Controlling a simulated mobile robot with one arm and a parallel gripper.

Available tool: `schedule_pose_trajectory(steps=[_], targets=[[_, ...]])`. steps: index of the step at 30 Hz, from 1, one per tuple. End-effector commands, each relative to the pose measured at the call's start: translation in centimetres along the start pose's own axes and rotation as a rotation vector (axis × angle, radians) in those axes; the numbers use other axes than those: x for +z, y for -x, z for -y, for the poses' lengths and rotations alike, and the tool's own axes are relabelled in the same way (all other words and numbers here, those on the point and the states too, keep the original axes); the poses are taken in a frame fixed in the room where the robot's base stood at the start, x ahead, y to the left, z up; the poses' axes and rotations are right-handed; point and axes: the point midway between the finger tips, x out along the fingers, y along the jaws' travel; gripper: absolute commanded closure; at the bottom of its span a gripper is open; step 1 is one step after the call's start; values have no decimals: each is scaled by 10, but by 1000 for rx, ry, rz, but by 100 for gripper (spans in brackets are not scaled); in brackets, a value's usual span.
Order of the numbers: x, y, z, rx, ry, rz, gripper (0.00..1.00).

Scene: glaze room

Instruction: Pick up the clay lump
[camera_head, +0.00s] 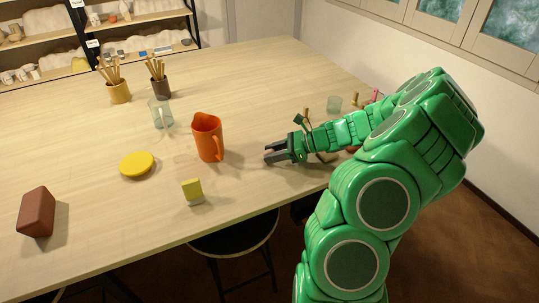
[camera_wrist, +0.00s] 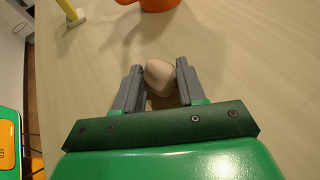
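The clay lump (camera_wrist: 160,76) is a small, rounded, pale beige piece in the wrist view. It lies between the two grey fingers of my gripper (camera_wrist: 160,72), near their tips. The fingers stand apart, with hardly any gap at the lump's sides. I cannot tell whether they press on it or whether it rests on the table. In the head view my gripper (camera_head: 268,154) is low over the table, to the right of the orange pitcher, with its fingers pointing left. I cannot make out the lump between the fingers there.
On the table (camera_head: 100,217) are an orange pitcher (camera_head: 207,140), a yellow disc (camera_head: 137,164), a yellow-topped block (camera_head: 192,190) and a brown block (camera_head: 36,211). A glass mug (camera_head: 161,113) and brush pots (camera_head: 119,92) stand farther back. A stool (camera_head: 236,240) is at the front edge.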

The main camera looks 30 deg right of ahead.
Motion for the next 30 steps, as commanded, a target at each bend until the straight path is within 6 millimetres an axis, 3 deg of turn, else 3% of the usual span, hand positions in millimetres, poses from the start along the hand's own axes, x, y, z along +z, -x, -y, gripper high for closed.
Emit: schedule_pose_trajectory(steps=[1, 4, 14, 21, 30], targets=[[0, 0, 0, 0, 0, 0, 78], [0, 0, 0, 0, 0, 0, 91], [4, 2, 0, 0, 1, 0, 91], [30, 13, 0, 0, 4, 1, 91], [62, 34, -31, -3, 3, 1, 91]])
